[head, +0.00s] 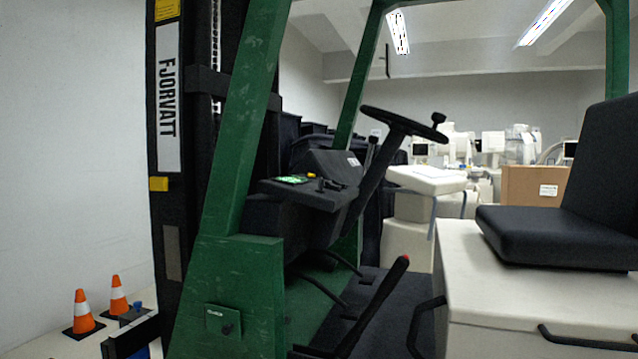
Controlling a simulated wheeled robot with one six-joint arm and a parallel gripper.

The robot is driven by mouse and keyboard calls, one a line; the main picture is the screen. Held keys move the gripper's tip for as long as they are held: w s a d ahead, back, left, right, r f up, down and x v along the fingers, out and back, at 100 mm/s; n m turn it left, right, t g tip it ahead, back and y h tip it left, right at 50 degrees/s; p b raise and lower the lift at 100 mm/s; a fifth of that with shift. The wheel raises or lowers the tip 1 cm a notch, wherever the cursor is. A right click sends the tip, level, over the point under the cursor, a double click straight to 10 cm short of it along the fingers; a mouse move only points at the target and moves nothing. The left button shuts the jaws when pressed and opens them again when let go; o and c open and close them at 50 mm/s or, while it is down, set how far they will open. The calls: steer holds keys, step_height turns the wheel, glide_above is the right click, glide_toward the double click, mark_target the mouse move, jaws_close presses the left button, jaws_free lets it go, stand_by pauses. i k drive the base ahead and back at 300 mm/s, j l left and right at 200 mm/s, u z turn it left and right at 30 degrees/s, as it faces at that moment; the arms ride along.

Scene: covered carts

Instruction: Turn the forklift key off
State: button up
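The green and black forklift (240,130) fills the middle of the head view, seen from its open side. Its dashboard (290,192) sits left of the steering wheel (400,122). A small display (292,179) on the dashboard is lit green. Beside it are a small yellow part (310,174) and small dark controls (322,184). The key is too small to make out among these, and I cannot tell its position. My gripper is not seen in this view.
The black seat (545,235) rests on a pale body at right. A lever with a red tip (400,264) rises from the floor area. Green posts frame the cab opening. Two orange cones (82,310) stand at lower left. A cardboard box (535,187) and pale equipment stand behind.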

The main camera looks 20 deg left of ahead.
mark_target(320, 189)
steer(key=l+u, duration=1.35)
steer(key=j, duration=0.1)
